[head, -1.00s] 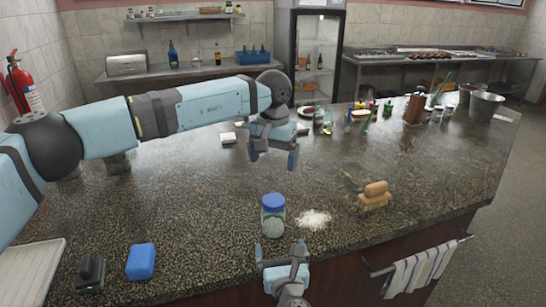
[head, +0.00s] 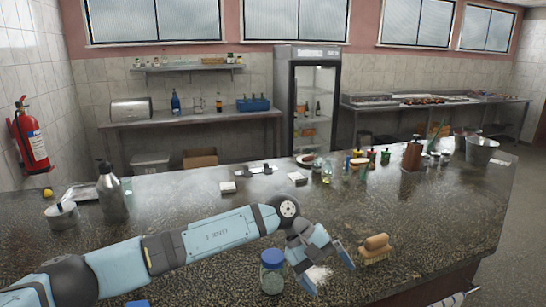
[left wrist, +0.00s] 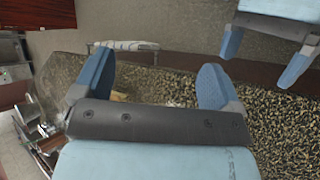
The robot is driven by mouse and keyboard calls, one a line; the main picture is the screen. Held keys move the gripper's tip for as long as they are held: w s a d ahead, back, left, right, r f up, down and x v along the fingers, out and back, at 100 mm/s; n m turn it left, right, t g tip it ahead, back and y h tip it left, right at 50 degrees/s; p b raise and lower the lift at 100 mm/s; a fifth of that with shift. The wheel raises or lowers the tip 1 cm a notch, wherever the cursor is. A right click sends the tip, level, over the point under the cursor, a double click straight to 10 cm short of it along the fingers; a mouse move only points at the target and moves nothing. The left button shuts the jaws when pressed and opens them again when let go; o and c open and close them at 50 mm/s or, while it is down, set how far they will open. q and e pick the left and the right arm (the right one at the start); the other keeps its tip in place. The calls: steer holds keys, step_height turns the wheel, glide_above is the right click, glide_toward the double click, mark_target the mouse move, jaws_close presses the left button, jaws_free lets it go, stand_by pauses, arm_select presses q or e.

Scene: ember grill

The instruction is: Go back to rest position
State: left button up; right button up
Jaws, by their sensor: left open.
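My left gripper (head: 330,274) is open and empty, its two blue fingers spread above the counter. In the head view it overlaps a patch of white powder (head: 319,275), just right of a blue-lidded jar (head: 272,278). The left wrist view shows its fingers (left wrist: 155,78) wide apart with nothing between them. My right gripper is out of the head view. It shows at the top right of the left wrist view (left wrist: 265,55), its fingers apart and empty.
A wooden brush (head: 375,250) lies right of the powder. A grey bottle (head: 111,192) and a metal pot (head: 62,215) stand at the left. Several small containers and a metal bucket (head: 481,151) line the far right. The counter's middle (head: 200,205) is largely clear.

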arm_select(q)
steer(key=s+d+r+n+h+p, duration=0.2)
steer(key=s+d+r+n+h, duration=0.15)
steer(key=s+n+h, duration=0.6)
steer(key=a+f+m+t+y+p, duration=0.25)
steer(key=a+f+m+t, duration=0.35)
steer(key=a+m+t, duration=0.6)
steer(key=a+f+m+t+y+p, duration=0.2)
steer(key=a+f+m+t+y, duration=0.2)
steer(key=a+f+m+t, duration=0.75)
steer(key=s+a+f+n+g+y+p, duration=0.1)
steer(key=s+a+f+n+g+y, duration=0.2)
steer(key=s, duration=0.5)
steer(key=s+a+f+n+g+y+p, duration=0.1)
steer(key=s+a+f+n+g+y, duration=0.3)
steer(key=s+a+n, duration=0.3)
steer(key=shift+s+a+f+n+g+y, duration=0.15)
steer(key=shift+s+a+n+g+y, duration=0.2)
steer(key=shift+s+a+g, duration=0.25)
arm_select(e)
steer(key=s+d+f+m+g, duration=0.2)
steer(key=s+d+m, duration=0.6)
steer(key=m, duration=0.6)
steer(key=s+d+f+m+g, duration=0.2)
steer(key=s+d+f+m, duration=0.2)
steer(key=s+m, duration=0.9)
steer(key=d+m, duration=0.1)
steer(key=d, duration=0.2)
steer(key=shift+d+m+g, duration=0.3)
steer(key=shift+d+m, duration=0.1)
